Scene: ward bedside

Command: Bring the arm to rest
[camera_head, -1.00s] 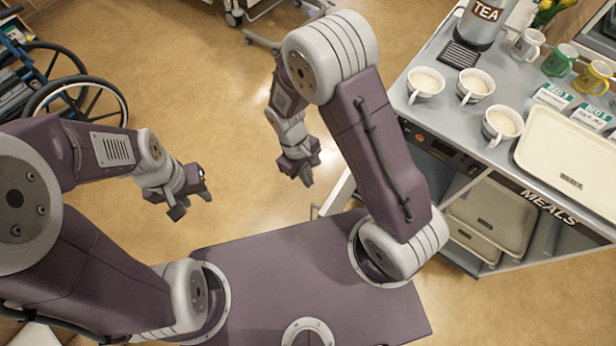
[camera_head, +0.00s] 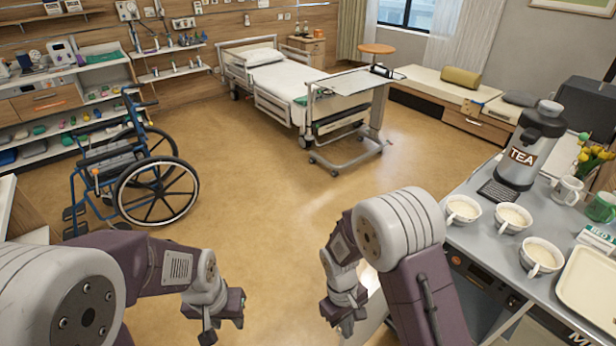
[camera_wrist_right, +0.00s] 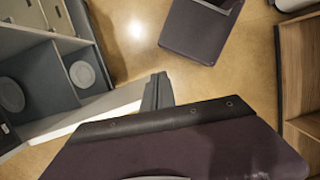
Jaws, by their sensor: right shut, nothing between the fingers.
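My left gripper (camera_head: 224,332) hangs over the bare floor at the bottom of the head view, its fingers apart and empty. My right gripper (camera_head: 345,332) hangs low to the right of it, below its bent forearm, near the left end of the meal trolley. It is shut and holds nothing. In the right wrist view its closed fingers (camera_wrist_right: 157,92) show at the centre, with floor beyond. Neither gripper touches anything that I can see.
The meal trolley (camera_head: 467,235) stands close on the right with a tea urn (camera_head: 518,160), filled cups and a cream tray (camera_head: 590,290). A wheelchair (camera_head: 140,170) stands left. A bed (camera_head: 275,80) and overbed table (camera_head: 350,82) are further back. The middle floor is clear.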

